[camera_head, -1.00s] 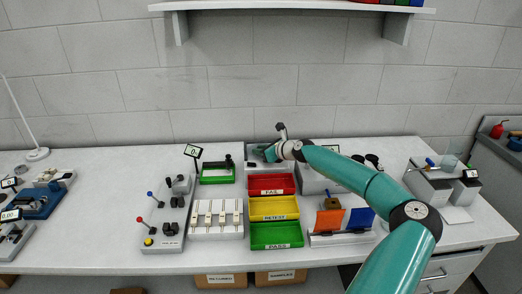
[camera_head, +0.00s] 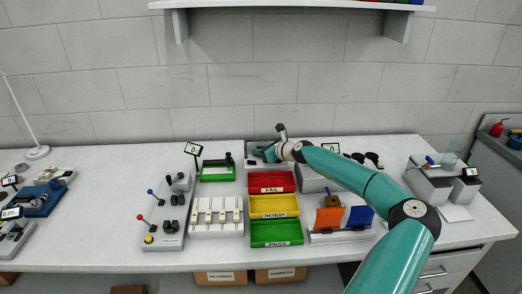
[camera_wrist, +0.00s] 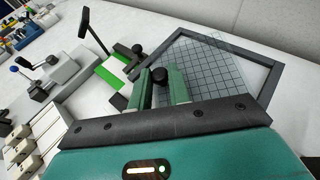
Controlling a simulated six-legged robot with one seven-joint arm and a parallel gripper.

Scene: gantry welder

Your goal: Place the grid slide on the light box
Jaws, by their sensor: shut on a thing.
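My gripper (camera_wrist: 160,88) is shut on the black knob (camera_wrist: 159,75) of the grid slide, with a green finger on each side of it. The grid slide (camera_wrist: 208,68) is a clear plate with dark grid lines. It lies over the dark-framed light box (camera_wrist: 268,80), turned relative to the frame. I cannot tell whether the slide touches the box's surface. In the head view my gripper (camera_head: 268,153) is at the light box (camera_head: 251,147), behind the red tray. The slide is too small to make out there, and my arm hides part of the box.
Red (camera_head: 271,182), yellow (camera_head: 273,206) and green (camera_head: 276,233) trays stand in front of the box. A green-based device (camera_head: 217,174) with a small display stands left. A holder with orange and blue plates (camera_head: 343,235) stands right. The wall is close behind.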

